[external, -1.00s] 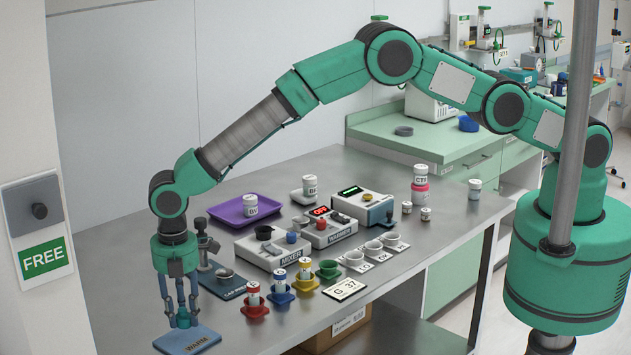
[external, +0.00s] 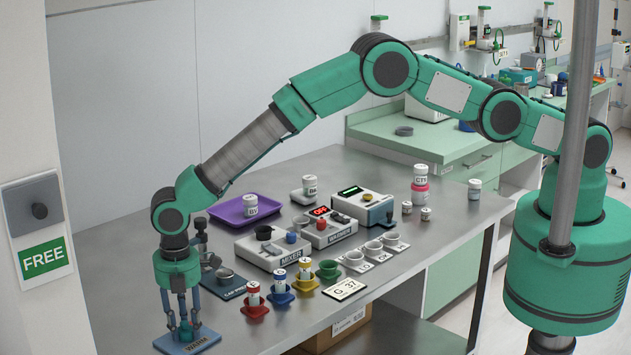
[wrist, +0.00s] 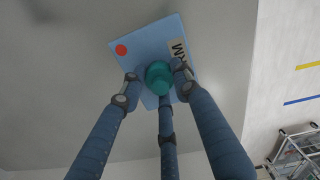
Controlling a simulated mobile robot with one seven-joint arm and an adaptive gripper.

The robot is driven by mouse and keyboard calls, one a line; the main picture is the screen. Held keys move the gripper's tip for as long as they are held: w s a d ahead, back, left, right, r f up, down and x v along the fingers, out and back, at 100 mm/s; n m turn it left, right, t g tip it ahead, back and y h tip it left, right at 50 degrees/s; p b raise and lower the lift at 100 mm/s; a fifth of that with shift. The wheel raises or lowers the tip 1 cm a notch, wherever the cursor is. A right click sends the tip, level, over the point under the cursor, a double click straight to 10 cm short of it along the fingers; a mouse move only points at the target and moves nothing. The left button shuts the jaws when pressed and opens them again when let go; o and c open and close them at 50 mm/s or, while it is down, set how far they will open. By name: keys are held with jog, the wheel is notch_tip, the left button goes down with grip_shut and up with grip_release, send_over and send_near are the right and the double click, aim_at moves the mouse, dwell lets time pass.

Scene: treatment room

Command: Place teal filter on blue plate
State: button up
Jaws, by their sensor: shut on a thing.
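The blue plate (external: 203,340), marked WARM, lies flat at the near left end of the metal table. It also shows in the wrist view (wrist: 134,62) with a red dot on one corner. My gripper (external: 184,335) points down with its fingertips low over the plate. In the wrist view, its three fingers (wrist: 158,92) close around the round teal filter (wrist: 158,76), which is seen from above against the plate. In the external view the fingers mostly hide the filter. I cannot tell whether its underside touches the plate.
Red (external: 254,309), blue (external: 280,295) and yellow (external: 305,283) holders with vials stand right of the plate, near a green cup (external: 328,270). A stand (external: 222,283) is behind my gripper. The mixer (external: 272,250) and purple tray (external: 232,218) are farther back. The table's front edge is close to the plate.

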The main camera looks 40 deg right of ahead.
aim_at(184, 322)
jog(key=o, duration=0.9)
jog(key=shift+f, duration=0.1)
jog(key=shift+o, duration=0.2)
notch_tip(184, 322, up, 12)
dwell(0.6)
jog(key=shift+r, duration=0.2)
